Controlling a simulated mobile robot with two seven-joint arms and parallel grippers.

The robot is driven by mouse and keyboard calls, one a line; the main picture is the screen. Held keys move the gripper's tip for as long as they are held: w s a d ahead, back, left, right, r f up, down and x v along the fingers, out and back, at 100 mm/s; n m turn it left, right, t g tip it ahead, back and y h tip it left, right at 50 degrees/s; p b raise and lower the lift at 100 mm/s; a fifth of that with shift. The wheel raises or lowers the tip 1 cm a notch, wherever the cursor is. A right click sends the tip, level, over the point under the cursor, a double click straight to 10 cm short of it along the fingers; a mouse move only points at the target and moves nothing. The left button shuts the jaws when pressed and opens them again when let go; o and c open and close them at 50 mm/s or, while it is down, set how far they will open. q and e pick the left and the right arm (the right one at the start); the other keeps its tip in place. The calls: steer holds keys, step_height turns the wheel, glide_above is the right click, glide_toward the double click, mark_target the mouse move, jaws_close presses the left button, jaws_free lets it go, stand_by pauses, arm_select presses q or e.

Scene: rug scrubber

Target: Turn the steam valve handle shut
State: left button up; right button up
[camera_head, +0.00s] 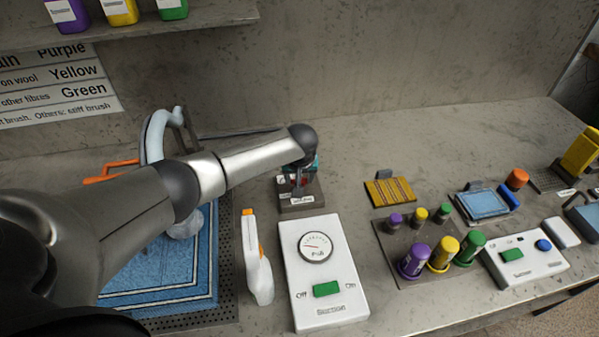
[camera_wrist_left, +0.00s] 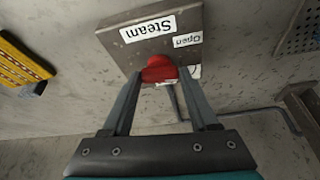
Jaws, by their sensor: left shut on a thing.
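The steam valve is a grey block with white labels (camera_head: 300,203), standing on the worktop in the middle of the head view. In the wrist view its block (camera_wrist_left: 150,41) carries a "Steam" label and an "Open" label, both upside down. The red valve handle (camera_wrist_left: 157,69) sits between the fingertips of my left gripper (camera_wrist_left: 160,78), which is shut on it. In the head view my left gripper (camera_head: 301,178) reaches down over the valve and mostly hides the handle. How far the handle is turned cannot be told. My right gripper is not in view.
A white suction box (camera_head: 325,300) with a gauge and green switch stands in front of the valve. A white spray bottle (camera_head: 257,262) is left of it. A blue rug (camera_head: 160,285) lies under my arm.

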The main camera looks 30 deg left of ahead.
arm_select(q)
steer(key=shift+s+a+r+m+h+p, duration=0.1)
steer(key=shift+m+h+p, duration=0.3)
steer(key=shift+m+p, duration=0.35)
steer(key=shift+m, duration=0.55)
steer(key=shift+a+m+h, duration=0.1)
steer(key=shift+m+h, duration=0.4)
steer(key=shift+m, duration=0.4)
steer(key=m, duration=0.1)
steer(key=m+h, duration=0.1)
steer(key=shift+a+f+m+t+b, duration=0.2)
steer(key=shift+m+t+b, duration=0.1)
steer(key=shift+m, duration=0.1)
steer(key=m+h+b, duration=0.1)
steer(key=m+b, duration=0.1)
steer(key=shift+f+m, duration=0.1)
steer(key=shift+m, duration=0.2)
steer(key=m+g+h+b, duration=0.1)
steer(key=m+b, duration=0.2)
steer(key=shift+a+m, duration=0.15)
steer(key=shift+m, duration=0.15)
steer(key=shift+w+m+g+h+b, duration=0.2)
steer(key=shift+m+g+h+b, duration=0.3)
steer(key=shift+m+b, duration=1.1)
